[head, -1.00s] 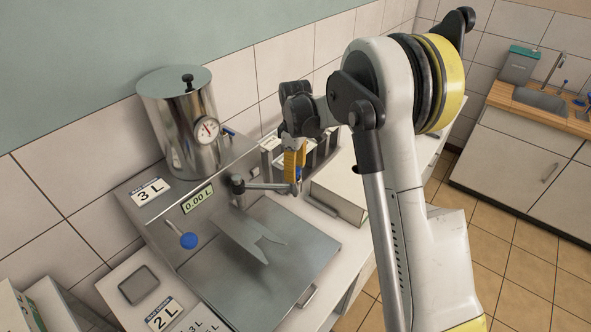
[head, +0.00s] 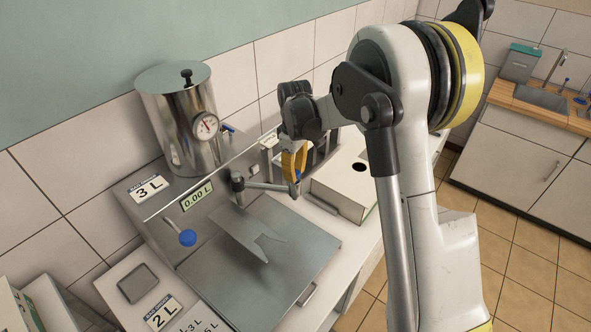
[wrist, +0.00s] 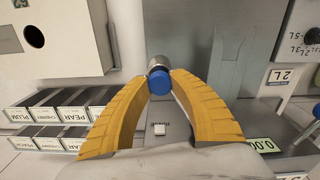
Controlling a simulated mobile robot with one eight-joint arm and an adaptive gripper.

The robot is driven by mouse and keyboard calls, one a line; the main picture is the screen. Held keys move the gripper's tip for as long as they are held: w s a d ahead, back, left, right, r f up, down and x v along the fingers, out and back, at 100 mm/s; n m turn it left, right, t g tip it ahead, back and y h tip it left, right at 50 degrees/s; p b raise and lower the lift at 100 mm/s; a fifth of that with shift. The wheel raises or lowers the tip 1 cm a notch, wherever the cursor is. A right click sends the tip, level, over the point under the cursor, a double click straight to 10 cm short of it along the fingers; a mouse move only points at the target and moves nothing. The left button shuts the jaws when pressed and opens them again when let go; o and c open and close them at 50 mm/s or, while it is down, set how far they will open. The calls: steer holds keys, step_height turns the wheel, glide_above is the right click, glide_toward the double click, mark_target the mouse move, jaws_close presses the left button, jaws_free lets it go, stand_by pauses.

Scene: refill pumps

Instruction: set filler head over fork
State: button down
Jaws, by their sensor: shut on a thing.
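The filler head is a metal swing arm (head: 268,186) reaching right from a post on the filling machine's panel. Its outer end has a metal cylinder with a blue cap (wrist: 159,81). My gripper (head: 297,178) is shut on that end, and its two yellow fingers (wrist: 158,88) press on either side of the blue cap in the wrist view. The fork (head: 250,232) is a flat grey plate with a notched end, standing out over the steel tray to the left of and nearer than my gripper. The filler head is beside the fork, not above it.
The steel tray (head: 300,246) lies below. A blue-knobbed lever (head: 187,238) sticks out left of the fork. A steel tank (head: 178,118) stands behind. A pale box with a hole (head: 338,184) stands right of my gripper. Labelled flavour boxes (wrist: 60,113) show in the wrist view.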

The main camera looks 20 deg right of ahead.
steer(key=s+a+m+b, duration=0.4)
steer(key=s+a+m, duration=0.7)
steer(key=a, duration=0.2)
steer(key=shift+a, duration=0.15)
stand_by(0.3)
steer(key=c, duration=1.1)
jaws_free()
steer(key=shift+a, duration=0.15)
steer(key=shift+o, duration=0.2)
